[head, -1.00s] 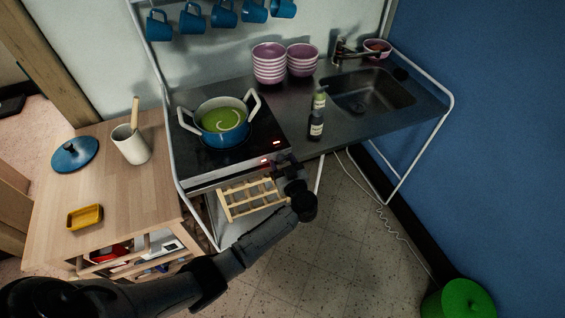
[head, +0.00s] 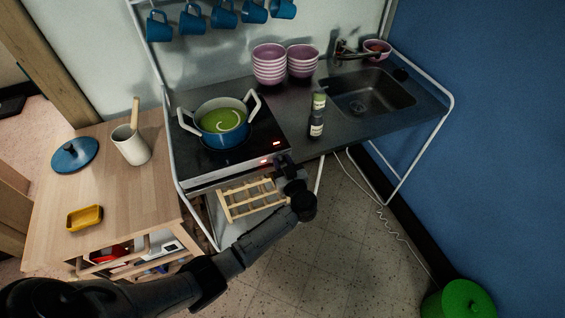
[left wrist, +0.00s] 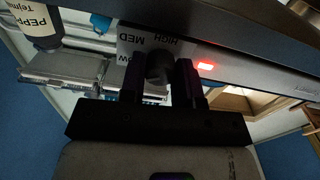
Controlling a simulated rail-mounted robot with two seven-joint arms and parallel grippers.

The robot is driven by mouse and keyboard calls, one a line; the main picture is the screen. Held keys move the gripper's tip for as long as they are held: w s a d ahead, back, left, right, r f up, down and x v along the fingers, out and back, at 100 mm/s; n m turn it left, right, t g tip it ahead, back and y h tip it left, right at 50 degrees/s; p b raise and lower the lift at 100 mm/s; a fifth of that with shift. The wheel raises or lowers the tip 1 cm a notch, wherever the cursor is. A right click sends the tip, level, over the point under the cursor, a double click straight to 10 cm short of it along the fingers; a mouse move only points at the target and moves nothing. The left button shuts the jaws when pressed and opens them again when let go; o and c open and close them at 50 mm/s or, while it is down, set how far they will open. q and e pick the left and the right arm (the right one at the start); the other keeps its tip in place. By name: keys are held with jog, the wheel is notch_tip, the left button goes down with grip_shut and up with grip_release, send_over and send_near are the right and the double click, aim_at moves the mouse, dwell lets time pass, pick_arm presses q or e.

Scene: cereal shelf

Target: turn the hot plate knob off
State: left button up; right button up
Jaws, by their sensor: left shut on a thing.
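The hot plate (head: 197,177) is set in the counter, with a blue pot (head: 222,127) of green soup on it. Red lights show at its front right corner. My left gripper (head: 283,163) is at the front edge by that corner. In the left wrist view, the black knob (left wrist: 159,66) sits between the fingers of my left gripper (left wrist: 160,80), which is shut on it. A dial plate (left wrist: 150,42) behind the knob reads HIGH, MED and a partly hidden word ending in OW. A red light (left wrist: 207,66) glows beside it. My right gripper is not in view.
A wooden rack (head: 250,197) is under the hot plate. Pink bowls (head: 269,66) and a sink (head: 368,92) are farther back. A wooden cart (head: 120,200) stands at left.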

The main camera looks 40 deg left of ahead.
pick_arm(q)
jog(key=shift+r+n+p, duration=0.2)
jog(key=shift+n+p, duration=0.5)
jog(key=shift+p, duration=0.55)
jog(key=shift+f+n+p, duration=0.1)
jog(key=shift+n+p, duration=0.4)
jog(key=shift+n, duration=0.4)
jog(key=n, duration=0.4)
jog(key=shift+f, duration=0.15)
jog(key=shift+s+n+b, duration=0.1)
jog(key=shift+n+b, duration=0.3)
jog(key=shift+n, duration=2.1)
jog(key=o, duration=0.9)
jog(key=shift+o, duration=0.2)
jog(key=shift+f, duration=0.15)
